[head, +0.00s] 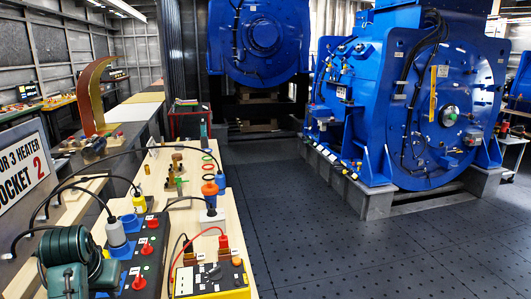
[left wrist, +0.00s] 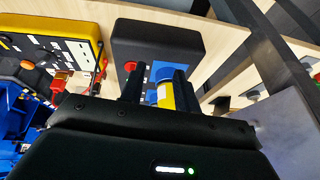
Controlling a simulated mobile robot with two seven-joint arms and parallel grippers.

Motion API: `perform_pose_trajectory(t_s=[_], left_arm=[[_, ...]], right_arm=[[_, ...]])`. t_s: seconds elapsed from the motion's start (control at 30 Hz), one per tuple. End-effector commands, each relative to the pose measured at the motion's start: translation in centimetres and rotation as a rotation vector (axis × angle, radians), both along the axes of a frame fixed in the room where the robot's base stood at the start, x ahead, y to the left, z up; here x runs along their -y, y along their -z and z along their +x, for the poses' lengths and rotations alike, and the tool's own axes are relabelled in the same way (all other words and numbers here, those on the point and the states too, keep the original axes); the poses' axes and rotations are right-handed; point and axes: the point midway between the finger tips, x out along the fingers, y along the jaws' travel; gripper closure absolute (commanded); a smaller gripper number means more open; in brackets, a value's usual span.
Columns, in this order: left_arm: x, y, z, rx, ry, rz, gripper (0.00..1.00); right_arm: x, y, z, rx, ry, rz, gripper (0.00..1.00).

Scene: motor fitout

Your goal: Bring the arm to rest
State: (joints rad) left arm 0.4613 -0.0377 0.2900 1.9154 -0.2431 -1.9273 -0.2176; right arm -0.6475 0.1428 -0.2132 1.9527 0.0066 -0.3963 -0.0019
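My left gripper (left wrist: 158,86) shows in the left wrist view as two black fingers standing apart. A yellow plug with blue parts (left wrist: 165,96) shows between or just beyond the fingers, close to the right one, with a gap to the left one. I see no firm hold on it. Beyond the fingers is a black socket box (left wrist: 152,40). In the head view the box (head: 146,266) stands on the bench with red switches and a grey-blue plug (head: 116,233), and a yellow plug (head: 138,203) stands at its far end. My right gripper is out of view.
A yellow meter (head: 210,281) with red leads sits right of the box on the wooden bench (head: 233,232). Black cables arch over the bench. A sign board (head: 22,170) stands at the left. Large blue motors (head: 400,100) stand beyond; the dark floor (head: 320,235) is clear.

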Motion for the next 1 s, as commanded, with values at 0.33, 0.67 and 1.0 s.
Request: perform_pose_trajectory(t_s=[0.33,0.67,1.0], left_arm=[[4.5,9.0,-10.5,-0.041,0.163,0.088,0.68],[10.9,12.3,-20.9,-0.076,0.330,-0.007,0.68],[14.5,15.5,-22.1,0.040,0.408,-0.081,0.68]], right_arm=[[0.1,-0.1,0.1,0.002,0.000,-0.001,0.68],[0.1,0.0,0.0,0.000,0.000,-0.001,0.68],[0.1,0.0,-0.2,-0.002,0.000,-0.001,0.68]])
